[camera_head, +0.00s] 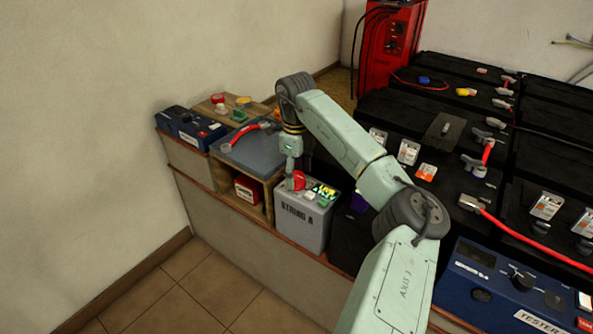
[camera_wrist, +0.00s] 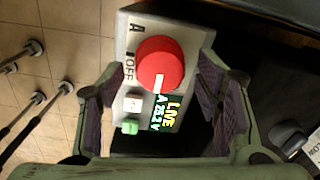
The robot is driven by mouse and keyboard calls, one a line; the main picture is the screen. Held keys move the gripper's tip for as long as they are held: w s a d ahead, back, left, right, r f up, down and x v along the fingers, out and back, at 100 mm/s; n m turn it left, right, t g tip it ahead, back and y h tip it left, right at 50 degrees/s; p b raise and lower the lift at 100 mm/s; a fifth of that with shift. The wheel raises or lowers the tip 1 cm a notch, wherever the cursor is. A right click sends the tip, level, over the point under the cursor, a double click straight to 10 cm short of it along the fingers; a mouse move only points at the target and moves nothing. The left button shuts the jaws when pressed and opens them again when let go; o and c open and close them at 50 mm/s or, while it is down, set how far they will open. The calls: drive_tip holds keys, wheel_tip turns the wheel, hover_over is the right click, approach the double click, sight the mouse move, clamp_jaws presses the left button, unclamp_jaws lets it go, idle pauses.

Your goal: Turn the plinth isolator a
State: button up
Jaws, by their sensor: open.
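Isolator A is a round red knob (camera_wrist: 160,65) on the pale top of a grey box (camera_head: 301,226) marked "STRING A". In the wrist view its white pointer mark points down toward a lit display (camera_wrist: 166,113) reading "LIVE" and about 25.2 V. "A" and "OFF" are printed to the left of the knob. My gripper (camera_wrist: 159,72) is open, with a finger to either side of the knob in that view and visible gaps between. In the head view my gripper (camera_head: 290,181) hangs over the box, partly hiding the red knob (camera_head: 299,180).
A small white button (camera_wrist: 133,103) and a green one (camera_wrist: 129,127) sit beside the display. A shelf unit (camera_head: 246,155) stands left of the box. Black battery blocks (camera_head: 400,104) with red cables lie to the right, and a blue tester (camera_head: 497,285) at lower right.

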drive_tip(key=shift+f, duration=0.1)
drive_tip(key=shift+c, duration=0.4)
drive_tip(key=c, duration=1.1)
